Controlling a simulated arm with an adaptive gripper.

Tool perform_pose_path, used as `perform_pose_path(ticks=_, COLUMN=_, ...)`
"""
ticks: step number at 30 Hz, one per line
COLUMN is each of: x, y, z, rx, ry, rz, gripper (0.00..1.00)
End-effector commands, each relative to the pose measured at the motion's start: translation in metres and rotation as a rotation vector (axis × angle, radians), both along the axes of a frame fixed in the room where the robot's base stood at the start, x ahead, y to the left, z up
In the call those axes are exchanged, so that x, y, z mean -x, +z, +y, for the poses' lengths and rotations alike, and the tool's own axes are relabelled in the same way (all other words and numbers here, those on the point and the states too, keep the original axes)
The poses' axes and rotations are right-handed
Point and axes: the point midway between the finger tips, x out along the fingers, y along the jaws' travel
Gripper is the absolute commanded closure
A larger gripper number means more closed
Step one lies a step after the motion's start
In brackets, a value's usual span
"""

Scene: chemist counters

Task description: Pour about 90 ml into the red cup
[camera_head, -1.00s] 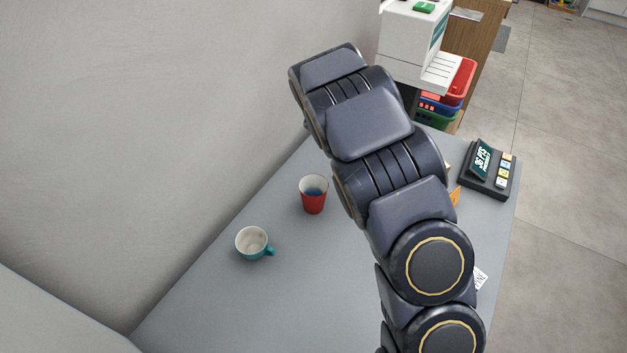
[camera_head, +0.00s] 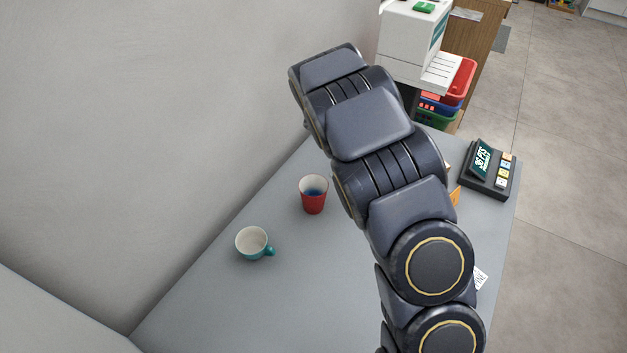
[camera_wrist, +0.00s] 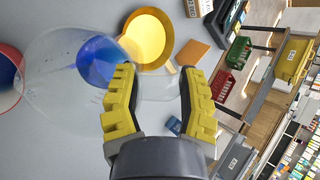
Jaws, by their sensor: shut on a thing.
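The red cup (camera_head: 313,201) stands upright on the grey counter in the head view, with blue liquid inside. Part of it shows at the left edge of the wrist view (camera_wrist: 7,82). My gripper (camera_wrist: 158,95) is shut on a clear flask (camera_wrist: 52,72), its yellow-padded fingers on either side of it. The flask is tilted, its wide end towards the red cup, and holds blue liquid (camera_wrist: 98,60). In the head view my arm hides the gripper and flask. I cannot see whether liquid is flowing.
A teal cup (camera_head: 253,243) stands left of the red cup, near the wall. A dark device with a display (camera_head: 485,168) sits at the counter's right edge. A round yellow-orange dish (camera_wrist: 148,40) shows beyond the flask. The counter's front left is clear.

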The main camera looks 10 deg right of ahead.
Motion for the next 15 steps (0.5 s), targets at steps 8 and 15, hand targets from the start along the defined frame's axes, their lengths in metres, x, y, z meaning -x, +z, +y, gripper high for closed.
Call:
perform_pose_path(ticks=8, x=0.000, y=-0.002, z=-0.002, rx=-0.008, ry=-0.002, rz=-0.002, gripper=0.90)
perform_pose_path(ticks=15, x=0.004, y=-0.019, z=-0.015, rx=-0.087, ry=-0.004, rz=-0.021, gripper=0.90)
